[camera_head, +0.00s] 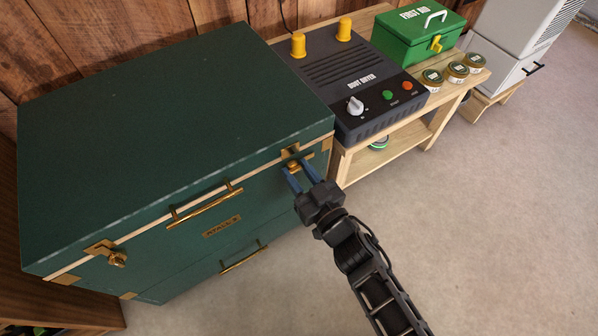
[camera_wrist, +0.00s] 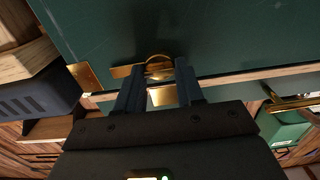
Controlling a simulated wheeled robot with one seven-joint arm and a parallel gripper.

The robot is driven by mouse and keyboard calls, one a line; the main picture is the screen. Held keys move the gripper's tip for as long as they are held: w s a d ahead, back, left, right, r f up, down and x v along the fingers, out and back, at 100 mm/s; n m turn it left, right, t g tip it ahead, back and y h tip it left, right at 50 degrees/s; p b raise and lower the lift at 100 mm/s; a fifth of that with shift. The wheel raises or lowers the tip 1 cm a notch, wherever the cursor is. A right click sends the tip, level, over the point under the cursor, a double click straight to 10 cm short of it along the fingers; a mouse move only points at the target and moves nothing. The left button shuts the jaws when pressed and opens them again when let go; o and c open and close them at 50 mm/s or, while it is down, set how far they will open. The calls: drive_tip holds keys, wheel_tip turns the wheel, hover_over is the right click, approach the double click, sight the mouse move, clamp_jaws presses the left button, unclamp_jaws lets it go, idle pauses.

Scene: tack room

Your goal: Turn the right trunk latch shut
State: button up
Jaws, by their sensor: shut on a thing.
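The dark green trunk (camera_head: 160,110) stands at the left with its lid down. Its right latch (camera_head: 291,153) is brass and sits at the lid seam near the right front corner. My gripper (camera_head: 298,168) reaches it from the front, with its two blue fingers shut on the latch's turning piece. In the wrist view, the latch (camera_wrist: 158,66) shows between the tips of my gripper (camera_wrist: 158,80). The fingers hide part of it, so its exact angle is hard to tell. The left latch (camera_head: 116,258) is a brass knob on a plate near the left front corner.
Brass handles (camera_head: 205,205) stick out of the trunk front. Right of the trunk, a wooden bench (camera_head: 345,160) holds a boot dryer (camera_head: 345,75), a green first aid box (camera_head: 415,35) and several small tins (camera_head: 457,72). The floor (camera_head: 500,220) in front is clear.

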drive_tip(key=c, duration=0.3)
drive_tip(key=shift+n, duration=0.3)
drive_tip(key=n, duration=0.8)
drive_tip(key=shift+f+b, duration=0.1)
drive_tip(key=shift+b, duration=0.25)
drive_tip(key=n+b, duration=0.1)
drive_tip(key=n, duration=0.3)
drive_tip(key=shift+s+a+f+n, duration=0.1)
drive_tip(key=shift+n, duration=0.2)
drive_tip(key=n+b, duration=0.1)
drive_tip(key=n, duration=0.3)
drive_tip(key=shift+n, duration=0.3)
